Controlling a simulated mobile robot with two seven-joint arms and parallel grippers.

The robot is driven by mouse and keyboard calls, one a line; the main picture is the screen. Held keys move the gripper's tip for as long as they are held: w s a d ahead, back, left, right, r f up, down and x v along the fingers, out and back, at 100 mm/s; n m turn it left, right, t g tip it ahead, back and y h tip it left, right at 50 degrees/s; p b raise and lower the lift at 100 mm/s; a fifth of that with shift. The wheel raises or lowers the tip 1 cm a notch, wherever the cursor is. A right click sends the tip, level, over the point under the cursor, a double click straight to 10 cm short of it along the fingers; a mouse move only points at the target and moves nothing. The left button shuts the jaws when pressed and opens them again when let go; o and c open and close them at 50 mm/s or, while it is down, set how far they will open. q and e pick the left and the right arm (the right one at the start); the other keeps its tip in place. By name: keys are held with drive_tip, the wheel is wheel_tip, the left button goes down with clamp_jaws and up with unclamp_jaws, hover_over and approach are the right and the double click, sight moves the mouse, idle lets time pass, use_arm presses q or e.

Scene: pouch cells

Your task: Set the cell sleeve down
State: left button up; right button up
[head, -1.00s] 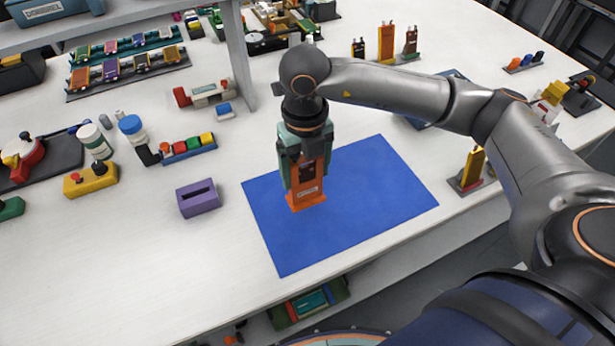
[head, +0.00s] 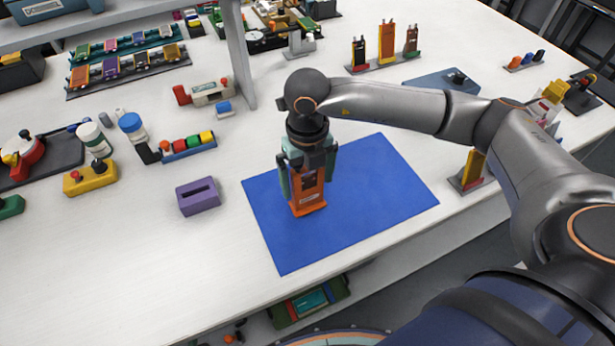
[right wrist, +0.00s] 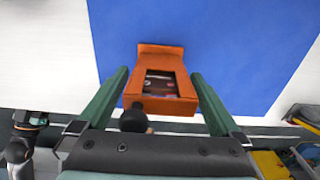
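The orange cell sleeve (head: 307,201) stands upright on the blue mat (head: 375,190), near the mat's left side. It has a pale label low on its front and a dark window higher up. My right gripper (head: 308,172) is over it from above, with one green finger on each side. In the right wrist view the sleeve (right wrist: 160,95) sits between the two fingers (right wrist: 160,75), and narrow strips of blue show between it and the fingers. The fingers look open around it.
A purple slotted block (head: 198,197) stands left of the mat. A yellow block with a red knob (head: 90,178) and a rack of coloured pieces (head: 188,146) are farther left. A yellow upright on a stand (head: 472,172) is right of the mat. Most of the mat is bare.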

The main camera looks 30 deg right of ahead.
drive_tip(key=shift+r, duration=0.2)
wheel_tip(320, 180, up, 12)
idle(0.4)
drive_tip(key=shift+s+f, duration=0.1)
idle(0.4)
